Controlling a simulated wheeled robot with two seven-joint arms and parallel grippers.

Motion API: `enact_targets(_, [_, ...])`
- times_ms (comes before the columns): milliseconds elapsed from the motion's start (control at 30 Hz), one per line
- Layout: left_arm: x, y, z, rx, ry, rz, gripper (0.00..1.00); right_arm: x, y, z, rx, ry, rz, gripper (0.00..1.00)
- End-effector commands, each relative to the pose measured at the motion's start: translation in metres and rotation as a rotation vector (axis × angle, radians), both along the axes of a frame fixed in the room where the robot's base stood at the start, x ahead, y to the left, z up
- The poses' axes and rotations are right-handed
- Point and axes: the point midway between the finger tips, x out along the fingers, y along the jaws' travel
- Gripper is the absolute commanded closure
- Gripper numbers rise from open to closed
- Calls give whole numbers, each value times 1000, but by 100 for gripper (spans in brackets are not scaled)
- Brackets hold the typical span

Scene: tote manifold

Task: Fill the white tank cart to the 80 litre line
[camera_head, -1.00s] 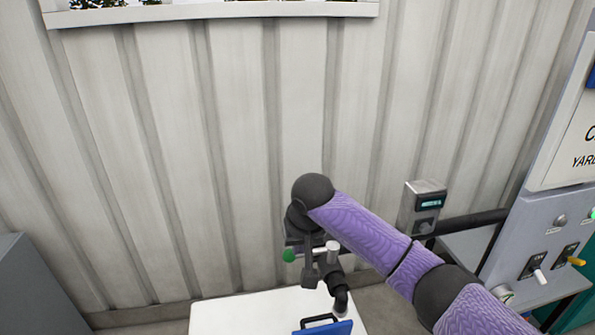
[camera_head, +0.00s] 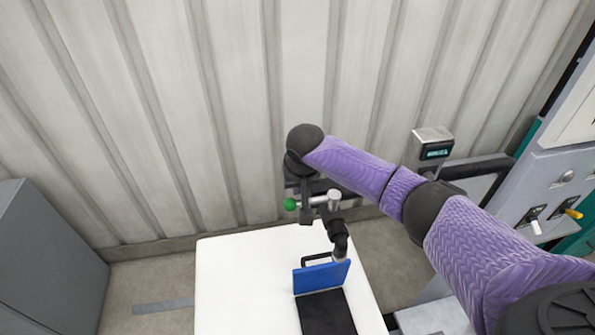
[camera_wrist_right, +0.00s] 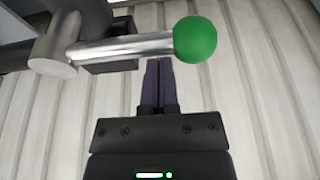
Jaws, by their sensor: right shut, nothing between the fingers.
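The white tank cart (camera_head: 240,275) stands by the wall, its top in the lower middle of the head view. A blue lid (camera_head: 322,278) is raised there behind a dark opening (camera_head: 326,315). A black spout (camera_head: 339,242) comes down behind the lid; I cannot tell whether water flows. Above it is a silver valve lever (camera_head: 318,200) with a green knob (camera_head: 290,204), pointing left. In the wrist view the lever (camera_wrist_right: 125,48) and knob (camera_wrist_right: 195,40) show large. My right gripper (camera_wrist_right: 158,66) is shut and empty right by the lever; touching is unclear. My left gripper is out of view.
A small metal box with a lit display (camera_head: 435,146) is on the wall to the right. A grey panel with a white switch (camera_head: 536,220) and a yellow one (camera_head: 572,212) stands at far right. A grey cabinet (camera_head: 50,260) is at left, with bare floor before the tank.

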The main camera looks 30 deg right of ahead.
Motion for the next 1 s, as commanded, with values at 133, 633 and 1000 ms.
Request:
enact_targets(133, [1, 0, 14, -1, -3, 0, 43, -14, 3, 7, -1, 0, 0, 100])
enact_targets(633, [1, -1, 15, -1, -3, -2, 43, -19, 4, 5, 0, 1, 4, 100])
enact_targets(1000, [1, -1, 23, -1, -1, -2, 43, -23, -1, 6, 0, 1, 57, 100])
